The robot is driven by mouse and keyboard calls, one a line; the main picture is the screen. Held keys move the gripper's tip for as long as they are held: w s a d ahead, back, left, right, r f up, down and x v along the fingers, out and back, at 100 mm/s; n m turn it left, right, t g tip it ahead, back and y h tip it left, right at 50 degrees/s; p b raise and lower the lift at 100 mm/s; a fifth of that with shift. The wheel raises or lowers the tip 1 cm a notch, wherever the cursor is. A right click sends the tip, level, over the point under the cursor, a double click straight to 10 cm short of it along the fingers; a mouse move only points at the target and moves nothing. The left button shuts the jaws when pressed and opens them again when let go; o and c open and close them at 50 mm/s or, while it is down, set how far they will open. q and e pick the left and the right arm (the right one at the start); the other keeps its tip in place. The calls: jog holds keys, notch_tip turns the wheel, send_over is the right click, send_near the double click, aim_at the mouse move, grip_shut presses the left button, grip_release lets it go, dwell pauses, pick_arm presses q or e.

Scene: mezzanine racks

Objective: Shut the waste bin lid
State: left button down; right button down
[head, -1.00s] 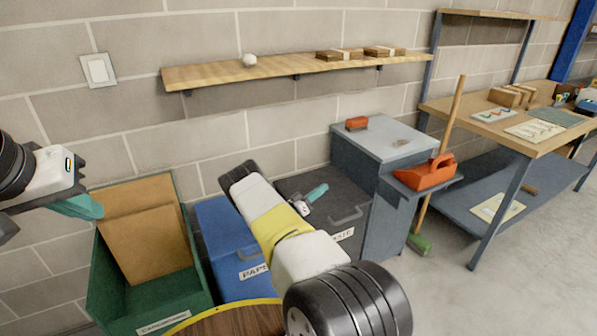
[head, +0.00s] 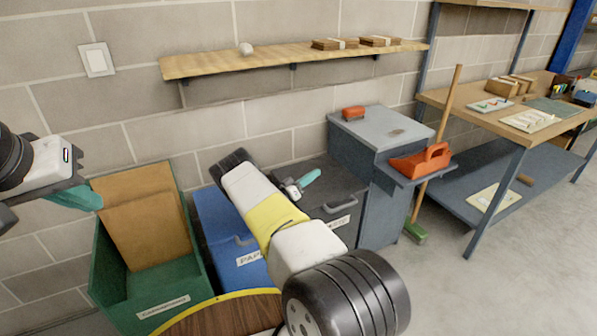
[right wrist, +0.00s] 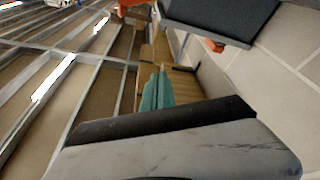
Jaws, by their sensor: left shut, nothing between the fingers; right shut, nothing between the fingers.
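The dark grey waste bin (head: 355,222) stands between the blue bin and the grey cabinet, its white label partly hidden by my right arm. Its dark lid (head: 325,170) looks down and nearly flat on top; I cannot tell whether a small gap remains. A grey handle (head: 338,205) shows at its front. My right gripper (head: 310,178) is shut and empty, its teal fingers over the lid; contact cannot be told. The teal fingers also show together in the right wrist view (right wrist: 157,92). My left gripper (head: 78,198) is shut and empty, above the green bin's left side.
A blue paper bin (head: 215,215) and an open green bin (head: 125,300) holding cardboard stand to the left. A round wooden top (head: 225,318) is in front. The grey cabinet (head: 380,130), with an orange dustpan (head: 420,160), and a broom (head: 447,110) stand right. Floor farther right is clear.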

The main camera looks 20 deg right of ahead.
jog(key=w+v, duration=0.2)
jog(key=v, duration=0.8)
jog(key=s+d+r+g+y, duration=0.1)
jog(key=s+r+g+y, duration=0.4)
jog(key=r, duration=0.4)
jog(key=s+r+g+y, duration=0.3)
jog(key=s+r+y, duration=0.35)
jog(key=r, duration=0.35)
jog(key=s+a+r+n+t+y, duration=0.4)
jog(key=s+a+r, duration=0.5)
jog(key=s, duration=0.3)
jog(key=s+a+r+n+t+y, duration=0.5)
jog(key=s+a+r, duration=0.4)
jog(key=s, duration=0.4)
jog(key=shift+a+n+y, duration=0.5)
jog(key=shift+n+y, duration=0.1)
jog(key=shift+y, duration=0.45)
jog(key=shift+r, duration=0.15)
